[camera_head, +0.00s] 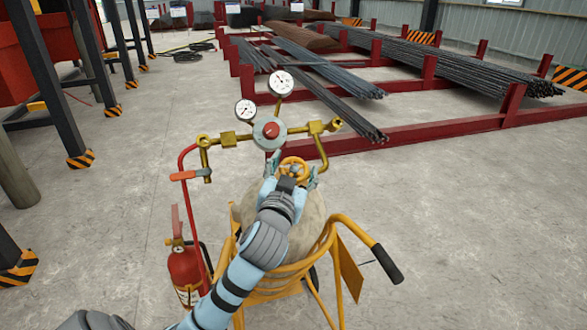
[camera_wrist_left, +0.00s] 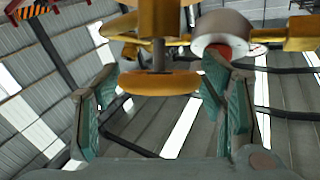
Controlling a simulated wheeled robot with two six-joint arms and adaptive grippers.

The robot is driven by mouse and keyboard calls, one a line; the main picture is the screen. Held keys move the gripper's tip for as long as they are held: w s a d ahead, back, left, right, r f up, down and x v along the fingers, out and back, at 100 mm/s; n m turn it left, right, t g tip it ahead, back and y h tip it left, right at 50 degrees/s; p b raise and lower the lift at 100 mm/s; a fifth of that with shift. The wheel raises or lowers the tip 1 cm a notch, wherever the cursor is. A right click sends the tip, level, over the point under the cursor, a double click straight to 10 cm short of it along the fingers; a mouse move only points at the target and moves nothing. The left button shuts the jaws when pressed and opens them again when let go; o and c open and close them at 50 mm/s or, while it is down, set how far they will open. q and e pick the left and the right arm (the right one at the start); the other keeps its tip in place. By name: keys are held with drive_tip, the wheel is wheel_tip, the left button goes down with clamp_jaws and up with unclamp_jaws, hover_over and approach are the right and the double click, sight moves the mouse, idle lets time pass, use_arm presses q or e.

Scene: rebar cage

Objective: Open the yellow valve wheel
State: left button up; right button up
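The yellow valve wheel (camera_head: 294,169) sits on top of the gas cylinder (camera_head: 318,212), below the brass manifold. In the left wrist view the wheel (camera_wrist_left: 158,82) shows edge-on, with a grey stem above it. My left gripper (camera_head: 291,178) is at the wheel in the head view. In the left wrist view its two teal fingers (camera_wrist_left: 155,98) are spread wide, one on each side of the wheel. Gaps show between the wheel and the fingers; the right finger is close to the wheel's edge. My right gripper is not in view.
A red-capped regulator (camera_head: 270,131) with gauges (camera_head: 281,83) stands just behind the wheel. A yellow cart (camera_head: 340,222) carries the cylinder. A fire extinguisher (camera_head: 184,268) and red hose (camera_head: 184,210) are to the left. Rebar racks (camera_head: 430,74) lie behind. Floor at right is clear.

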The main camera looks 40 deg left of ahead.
use_arm(q)
drive_tip(key=shift+w, duration=0.1)
drive_tip(key=c, duration=0.7)
drive_tip(key=shift+f+n+y, duration=0.2)
drive_tip(key=shift+n+y, duration=0.1)
